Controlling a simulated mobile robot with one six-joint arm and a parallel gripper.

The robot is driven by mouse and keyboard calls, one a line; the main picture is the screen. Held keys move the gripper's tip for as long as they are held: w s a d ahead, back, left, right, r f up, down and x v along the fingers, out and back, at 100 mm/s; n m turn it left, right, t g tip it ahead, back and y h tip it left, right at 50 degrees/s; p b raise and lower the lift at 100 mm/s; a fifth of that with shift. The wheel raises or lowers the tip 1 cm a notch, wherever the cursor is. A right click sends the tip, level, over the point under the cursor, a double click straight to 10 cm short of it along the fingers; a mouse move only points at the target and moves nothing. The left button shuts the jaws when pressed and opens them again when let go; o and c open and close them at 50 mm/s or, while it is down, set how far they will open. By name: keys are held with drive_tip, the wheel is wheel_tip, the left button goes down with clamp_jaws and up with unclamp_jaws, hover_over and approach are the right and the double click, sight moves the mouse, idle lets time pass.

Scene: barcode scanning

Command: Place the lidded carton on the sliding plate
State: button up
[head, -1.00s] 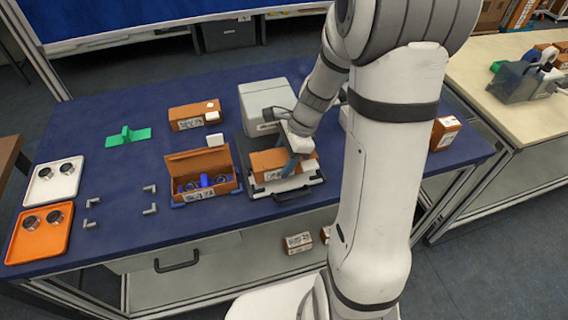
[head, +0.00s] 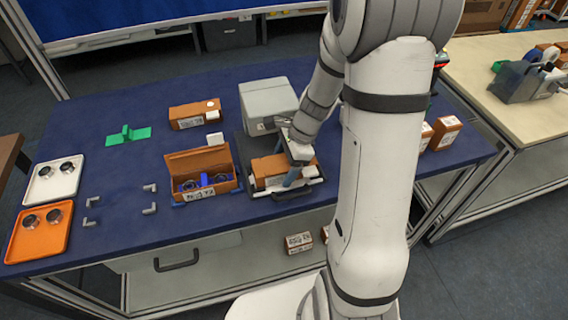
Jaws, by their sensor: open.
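A brown carton (head: 265,167) with a white label on its front lies on the sliding plate (head: 318,180), a light plate with a dark front handle beside the grey scanner housing (head: 268,104). The carton seems to rest on the plate, though its underside is hard to see. My gripper (head: 291,177) is open, pointing down at the carton's right part, with a blue-grey finger in front of it. The far finger is hidden, and I cannot tell whether either finger touches the carton.
An open carton (head: 199,162) with blue contents stands left of the plate between corner brackets. Another brown carton (head: 190,117), a white block (head: 214,139) and a green piece (head: 128,134) are behind. White (head: 45,193) and orange (head: 28,244) trays lie far left. Cartons (head: 443,133) stand right.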

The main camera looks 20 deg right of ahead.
drive_tip(key=v, duration=1.2)
drive_tip(key=s+a+r+n+t+h, duration=0.1)
drive_tip(key=s+a+r+n+h, duration=0.1)
drive_tip(key=s+n, duration=0.5)
drive_tip(key=s+a+r+n+t+h, duration=0.2)
drive_tip(key=s+r+n, duration=0.2)
drive_tip(key=s+n, duration=0.3)
drive_tip(key=n, duration=0.4)
drive_tip(key=shift+a, duration=0.2)
drive_tip(key=shift+s+r, duration=0.1)
